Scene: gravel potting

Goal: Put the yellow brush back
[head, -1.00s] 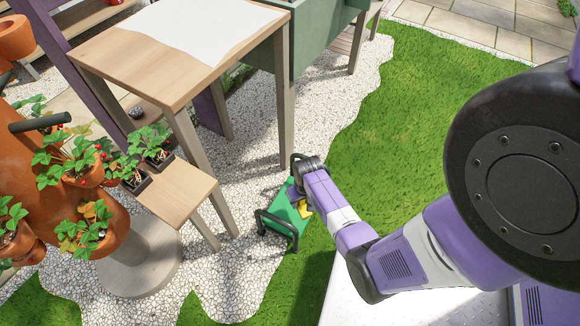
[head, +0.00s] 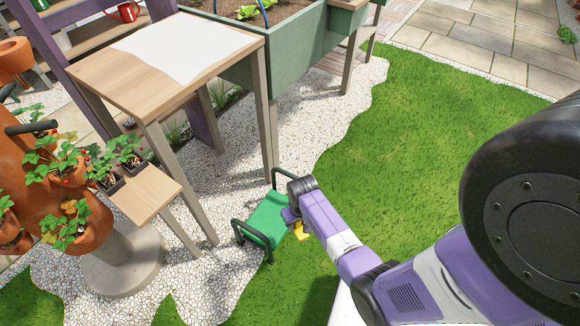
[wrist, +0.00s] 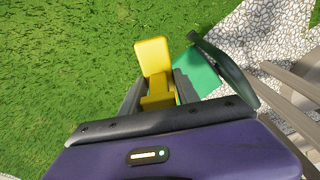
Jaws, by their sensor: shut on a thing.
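The yellow brush (wrist: 153,60) is held in my gripper (wrist: 160,92), which is shut on it. In the wrist view the brush points up past the fingers, over the grass. In the head view the brush (head: 301,232) shows as a small yellow piece below my gripper (head: 293,222), at the right edge of the green kneeler (head: 266,217). My arm hides part of the brush there. I cannot tell whether the brush touches the kneeler or the grass.
A wooden table (head: 122,72) with a white sheet (head: 190,45) stands behind the kneeler. A small wooden bench (head: 146,194) and a terracotta planter tower (head: 45,200) with several strawberry plants are at left. A green raised bed (head: 305,45) is at the back. Open lawn (head: 420,140) lies to the right.

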